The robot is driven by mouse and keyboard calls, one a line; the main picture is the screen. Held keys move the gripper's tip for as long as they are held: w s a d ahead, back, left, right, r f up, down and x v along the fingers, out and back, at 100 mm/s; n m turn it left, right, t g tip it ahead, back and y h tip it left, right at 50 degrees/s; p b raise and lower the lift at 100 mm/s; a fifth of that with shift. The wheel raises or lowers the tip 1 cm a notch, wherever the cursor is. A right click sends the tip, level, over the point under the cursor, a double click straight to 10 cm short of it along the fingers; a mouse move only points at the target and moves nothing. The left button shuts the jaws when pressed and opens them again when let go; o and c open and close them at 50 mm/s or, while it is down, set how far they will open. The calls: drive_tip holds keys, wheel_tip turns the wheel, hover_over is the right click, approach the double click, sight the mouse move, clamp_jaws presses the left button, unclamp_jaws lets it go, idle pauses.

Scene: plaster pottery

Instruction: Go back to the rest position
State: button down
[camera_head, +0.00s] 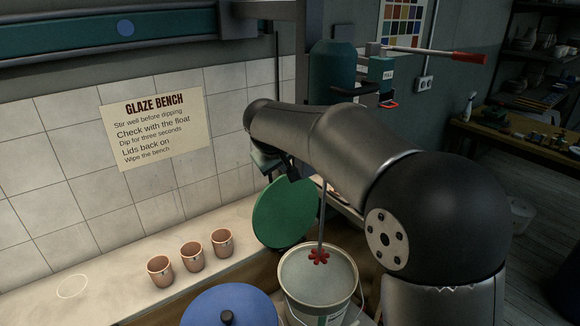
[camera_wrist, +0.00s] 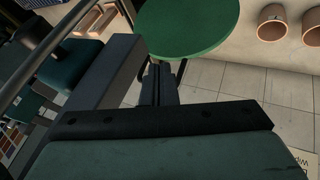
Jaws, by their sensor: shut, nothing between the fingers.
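My gripper (camera_wrist: 159,72) is shut and empty in the wrist view, its two dark fingers together. The round green lid (camera_wrist: 188,25) appears just beyond the fingertips there; I cannot tell how far apart they are. In the head view my arm reaches across the middle, and the gripper is mostly hidden behind it, above the green lid (camera_head: 283,212). The lid stands tilted on its edge behind an open bucket (camera_head: 345,310) of pale glaze. A rod with a red star-shaped end (camera_head: 318,257) shows over the bucket.
Three terracotta cups (camera_head: 192,257) stand in a row on the bench (camera_head: 115,285). A blue lid (camera_head: 250,304) is at the front. A teal machine (camera_head: 331,72) with a red-tipped lever (camera_head: 468,58) stands behind my arm. The tiled wall (camera_head: 50,180) bounds the bench.

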drive_tip(key=a+v, duration=0.1)
drive_tip(key=v, duration=0.9)
drive_tip(key=s+d+f+m+g, duration=0.3)
drive_tip(key=s+d+f+g, duration=0.1)
drive_tip(key=s+d+f, duration=1.05)
drive_tip(key=s+d+f+m+g, duration=0.1)
drive_tip(key=s+d+f, duration=0.2)
drive_tip(key=s, duration=0.5)
drive_tip(key=s+d+f+m+g+y, duration=0.1)
drive_tip(key=s+d+f+m, duration=0.1)
drive_tip(key=s+f, duration=0.4)
drive_tip(key=shift+s+d+f+g+y, duration=0.15)
drive_tip(key=shift+s+d+g+y, duration=0.2)
drive_tip(key=shift+s+d, duration=0.55)
